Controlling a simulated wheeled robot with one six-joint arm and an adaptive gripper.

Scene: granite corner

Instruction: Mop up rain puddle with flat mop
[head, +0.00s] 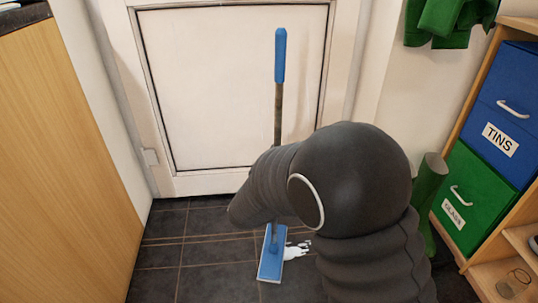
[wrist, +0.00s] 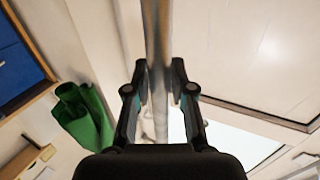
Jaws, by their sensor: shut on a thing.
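The flat mop stands nearly upright in front of the white door, with a blue grip at the top of its grey pole and a blue flat head (head: 271,258) on the dark tiles. The rain puddle (head: 297,251) shows as a pale wet patch just right of the mop head, touching or very near its edge. In the wrist view my gripper (wrist: 161,80) is shut on the mop's pole (wrist: 156,35). In the head view my dark arm hides the gripper, part of the pole and possibly some of the puddle.
The white door (head: 235,90) is close behind the mop. A wooden cabinet (head: 60,150) stands at left. At right are a shelf with blue (head: 508,110) and green (head: 472,200) bins and a green boot (head: 428,195). Tiles left of the mop are clear.

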